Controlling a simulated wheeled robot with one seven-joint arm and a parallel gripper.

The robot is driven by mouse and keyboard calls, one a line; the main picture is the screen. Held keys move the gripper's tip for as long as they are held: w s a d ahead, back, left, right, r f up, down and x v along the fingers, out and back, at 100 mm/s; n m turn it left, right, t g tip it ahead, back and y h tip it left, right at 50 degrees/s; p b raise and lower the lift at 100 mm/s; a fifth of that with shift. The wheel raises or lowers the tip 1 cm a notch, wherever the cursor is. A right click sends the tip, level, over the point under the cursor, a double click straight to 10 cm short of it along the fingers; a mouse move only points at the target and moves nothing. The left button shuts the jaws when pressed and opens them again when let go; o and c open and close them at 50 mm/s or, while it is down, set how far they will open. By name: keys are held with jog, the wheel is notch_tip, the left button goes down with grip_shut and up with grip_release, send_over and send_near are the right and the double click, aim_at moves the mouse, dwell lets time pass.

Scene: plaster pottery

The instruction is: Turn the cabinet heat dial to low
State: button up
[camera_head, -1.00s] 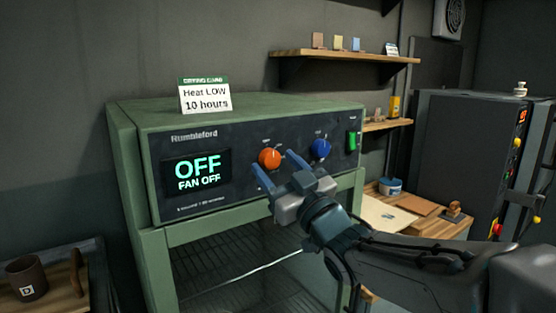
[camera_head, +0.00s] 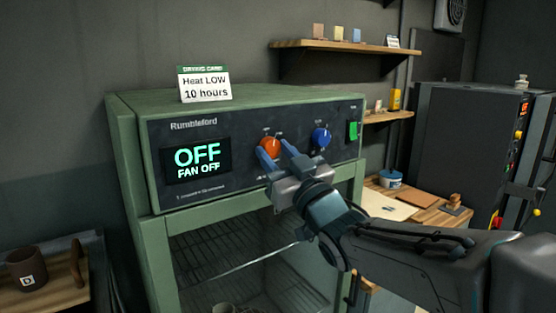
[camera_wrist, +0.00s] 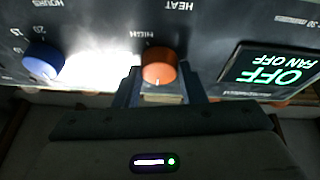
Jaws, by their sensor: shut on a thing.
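The orange heat dial (camera_head: 269,147) is on the dark front panel of the green cabinet (camera_head: 125,150). My gripper (camera_head: 275,153) is at the dial, its blue fingers partly covering the dial's lower side in the head view. In the wrist view the dial (camera_wrist: 159,66) sits between the two fingertips (camera_wrist: 160,90), and the gripper is shut on it. The wrist view is upside down to the panel; "HEAT" and "HIGH" can be read near the dial. The display (camera_head: 197,159) reads "OFF" and "FAN OFF". A card (camera_head: 204,86) on top reads "Heat LOW 10 hours".
A blue dial (camera_head: 321,137), labelled "HOURS" in the wrist view, is right of the orange one. A green switch (camera_head: 353,131) is farther right. Below the panel are wire racks (camera_head: 240,262). A wooden table (camera_head: 430,205) and a dark cabinet (camera_head: 450,150) stand at the right.

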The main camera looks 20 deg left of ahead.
jog(key=m+h+b, duration=0.1)
jog(key=m+b, duration=0.1)
jog(key=m+t+h+b, duration=0.1)
jog(key=m, duration=0.1)
jog(key=m+t+b, duration=0.1)
jog(key=m+b, duration=0.1)
jog(key=shift+s+a+f+m+h+b, duration=0.1)
jog(key=shift+f+m+h+b, duration=0.15)
jog(key=shift+m+h+b, duration=0.15)
jog(key=shift+r+m+t+h+b, duration=0.15)
jog(key=shift+m+h+b, duration=0.45)
jog(key=shift+m, duration=0.55)
jog(key=shift+r+m+t+h+b, duration=0.15)
jog(key=shift+m+h+b, duration=0.4)
jog(key=shift+m, duration=0.6)
jog(key=shift+a, duration=0.1)
jog(key=o, duration=1)
jog(key=shift+s, duration=0.1)
jog(key=b+v, duration=0.3)
jog(key=v, duration=1)
jog(key=shift+s+d, duration=0.2)
jog(key=shift+s, duration=0.15)
